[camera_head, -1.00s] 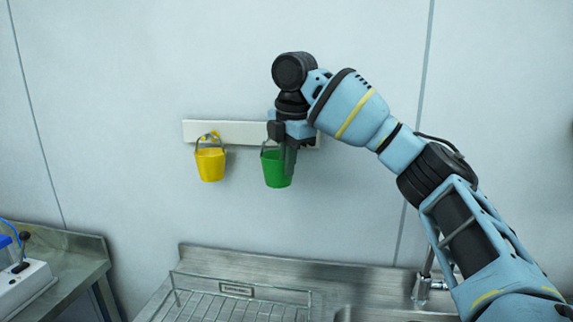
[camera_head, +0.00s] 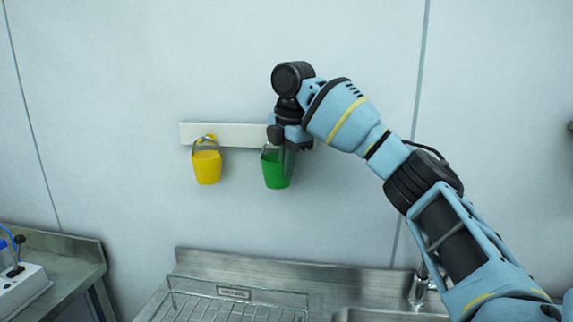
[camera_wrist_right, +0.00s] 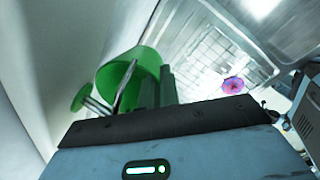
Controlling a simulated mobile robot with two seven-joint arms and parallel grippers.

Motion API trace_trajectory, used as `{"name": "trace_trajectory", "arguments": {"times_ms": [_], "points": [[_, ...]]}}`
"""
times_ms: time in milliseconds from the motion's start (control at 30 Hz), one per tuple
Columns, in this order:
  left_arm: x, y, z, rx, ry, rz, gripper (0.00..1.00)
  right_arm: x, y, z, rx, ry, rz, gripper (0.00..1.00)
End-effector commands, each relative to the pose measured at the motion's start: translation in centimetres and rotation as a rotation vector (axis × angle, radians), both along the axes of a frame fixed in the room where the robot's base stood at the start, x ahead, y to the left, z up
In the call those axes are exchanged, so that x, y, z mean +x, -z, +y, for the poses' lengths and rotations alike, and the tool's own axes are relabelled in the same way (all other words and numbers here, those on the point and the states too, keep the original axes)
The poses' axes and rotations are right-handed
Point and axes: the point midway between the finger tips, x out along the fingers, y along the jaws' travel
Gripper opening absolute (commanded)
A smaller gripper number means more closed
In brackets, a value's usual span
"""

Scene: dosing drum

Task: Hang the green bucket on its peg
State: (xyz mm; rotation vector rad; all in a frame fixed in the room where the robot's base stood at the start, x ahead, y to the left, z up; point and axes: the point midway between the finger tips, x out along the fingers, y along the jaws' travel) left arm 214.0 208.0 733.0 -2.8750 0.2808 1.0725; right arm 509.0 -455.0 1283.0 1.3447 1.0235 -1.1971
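The green bucket (camera_head: 276,170) is upright against the wall below the right part of a white board. Its grey wire handle (camera_wrist_right: 125,86) stands up in the wrist view. A green peg with a round end (camera_wrist_right: 82,97) shows beside the handle; I cannot tell whether the handle rests on it. In the head view my gripper hides this peg. My right gripper (camera_head: 289,160) points down at the bucket's right side, its fingers (camera_wrist_right: 158,92) at the bucket's wall. I cannot tell whether they clamp it. My left gripper is not in view.
A yellow bucket (camera_head: 207,168) hangs on a yellow peg (camera_head: 209,138) at the left of the white board (camera_head: 235,134). Below are a steel sink top (camera_head: 260,265) with a wire rack (camera_head: 225,308) and a tap (camera_head: 420,288). The wall around the board is clear.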

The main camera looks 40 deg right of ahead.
Motion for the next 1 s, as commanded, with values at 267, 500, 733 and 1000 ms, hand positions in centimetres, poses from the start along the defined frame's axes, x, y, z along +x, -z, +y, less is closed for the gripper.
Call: {"name": "trace_trajectory", "arguments": {"times_ms": [267,500,733,1000], "points": [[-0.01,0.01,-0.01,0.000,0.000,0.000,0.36,0.00,-0.04,0.01,0.000,0.000,-0.001,0.00],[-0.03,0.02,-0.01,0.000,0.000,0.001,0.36,-0.01,-0.05,0.01,0.000,0.000,-0.001,0.09],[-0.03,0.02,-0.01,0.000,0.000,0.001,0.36,0.02,-0.05,0.03,0.001,0.000,-0.002,0.29],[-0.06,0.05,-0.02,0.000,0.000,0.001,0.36,0.06,-0.05,0.08,0.000,-0.001,-0.003,0.29]]}}
